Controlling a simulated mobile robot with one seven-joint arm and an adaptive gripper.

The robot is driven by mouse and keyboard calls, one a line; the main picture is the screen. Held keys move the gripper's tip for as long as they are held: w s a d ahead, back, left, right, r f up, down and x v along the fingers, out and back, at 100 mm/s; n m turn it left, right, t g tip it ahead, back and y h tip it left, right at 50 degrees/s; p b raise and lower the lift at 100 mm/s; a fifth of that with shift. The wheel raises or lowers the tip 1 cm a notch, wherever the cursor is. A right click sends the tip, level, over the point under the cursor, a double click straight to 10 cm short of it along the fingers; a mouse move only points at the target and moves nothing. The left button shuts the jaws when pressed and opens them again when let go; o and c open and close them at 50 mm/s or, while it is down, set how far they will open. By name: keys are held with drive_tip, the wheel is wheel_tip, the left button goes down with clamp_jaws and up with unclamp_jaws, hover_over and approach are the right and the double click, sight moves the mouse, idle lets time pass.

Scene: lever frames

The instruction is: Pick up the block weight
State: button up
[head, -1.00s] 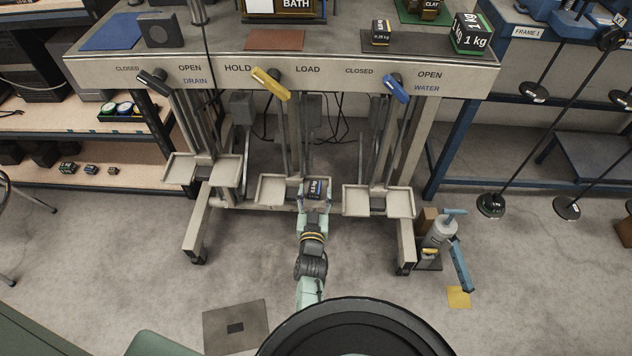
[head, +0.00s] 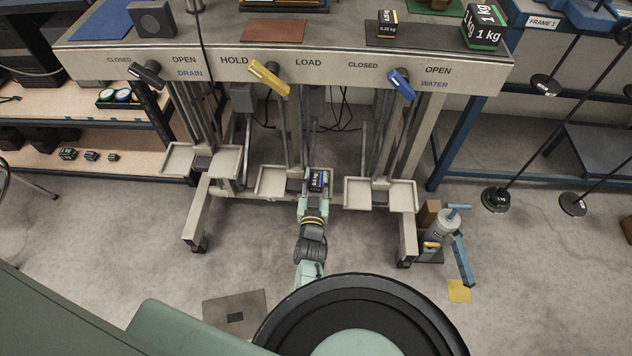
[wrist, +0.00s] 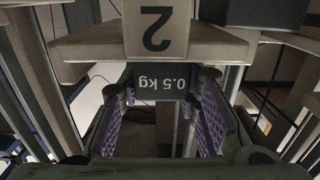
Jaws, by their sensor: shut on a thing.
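The block weight (head: 316,180) is a small dark block with a blue top and a pale label, in the middle of the head view. In the wrist view the block weight (wrist: 158,82) reads "0.5 kg", upside down. My gripper (head: 314,190) is shut on it, with purple ribbed fingers on either side in the wrist view (wrist: 160,110). The block is at the right part of the middle tray (head: 272,181); I cannot tell whether it touches the tray.
A left tray (head: 182,160) and a right tray (head: 358,193) flank the middle one. Yellow (head: 268,78), blue (head: 401,84) and black (head: 147,74) levers stick out from the bench front above. A grey canister (head: 444,231) stands on the floor at right.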

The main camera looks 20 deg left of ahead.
clamp_jaws()
drive_tip(key=shift+r, duration=0.15)
idle(0.4)
